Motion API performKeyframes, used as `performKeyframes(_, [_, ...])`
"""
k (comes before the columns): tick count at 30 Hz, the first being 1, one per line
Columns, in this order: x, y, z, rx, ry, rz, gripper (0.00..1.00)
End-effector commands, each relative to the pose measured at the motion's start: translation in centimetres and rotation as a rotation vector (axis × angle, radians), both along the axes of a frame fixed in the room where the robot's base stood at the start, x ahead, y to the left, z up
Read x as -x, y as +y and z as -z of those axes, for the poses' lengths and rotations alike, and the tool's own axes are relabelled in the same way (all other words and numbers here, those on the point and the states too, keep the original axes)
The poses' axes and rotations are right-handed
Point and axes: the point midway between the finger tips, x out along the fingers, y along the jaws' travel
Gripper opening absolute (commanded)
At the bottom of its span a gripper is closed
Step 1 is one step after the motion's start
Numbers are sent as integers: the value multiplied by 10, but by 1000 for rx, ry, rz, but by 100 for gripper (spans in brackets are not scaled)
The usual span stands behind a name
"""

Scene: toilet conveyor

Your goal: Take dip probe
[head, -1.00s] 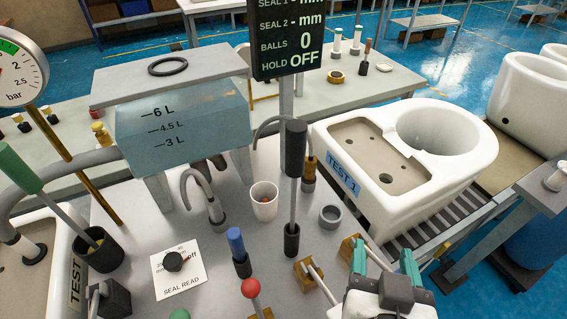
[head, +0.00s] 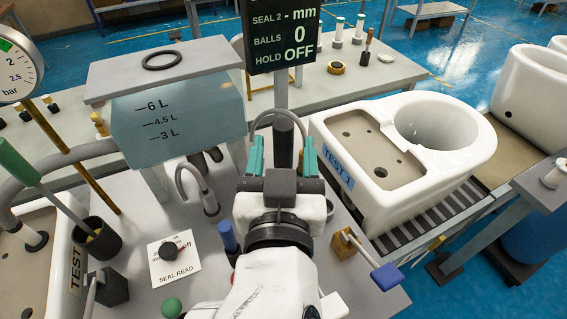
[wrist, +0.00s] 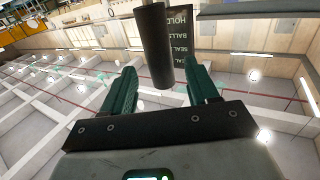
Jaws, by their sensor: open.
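A tall rod with a thick black handle (head: 284,142) stands upright near the middle of the bench; I take it for the dip probe, though no label shows. My gripper (head: 282,157) is open, with one green finger on each side of the handle as seen in the head view. In the wrist view the black handle (wrist: 154,48) lies ahead of and partly between the spread fingertips (wrist: 160,78), with gaps on both sides. The rod's lower shaft and its holder are hidden behind my gripper.
A display post (head: 283,35) stands just behind the handle. A clear tank (head: 180,118) is at left, with a hooked pipe (head: 197,182) in front. A blue-handled lever (head: 229,236) stands close to my arm. A white toilet (head: 400,150) is at right on rollers.

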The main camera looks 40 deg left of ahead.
Motion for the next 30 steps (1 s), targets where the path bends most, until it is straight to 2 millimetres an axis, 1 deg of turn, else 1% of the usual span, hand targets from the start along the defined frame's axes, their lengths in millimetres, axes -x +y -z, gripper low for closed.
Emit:
performKeyframes(1, [-6,6,-3,2,-1,1,59])
performKeyframes(6, [-21,20,-1,1,2,1,59])
performKeyframes(9, [-24,22,0,1,1,0,59])
performKeyframes(15, [-25,23,0,0,1,0,59])
performKeyframes(17, [-25,23,0,0,1,0,54])
performKeyframes(30, [-24,23,0,0,1,0,12])
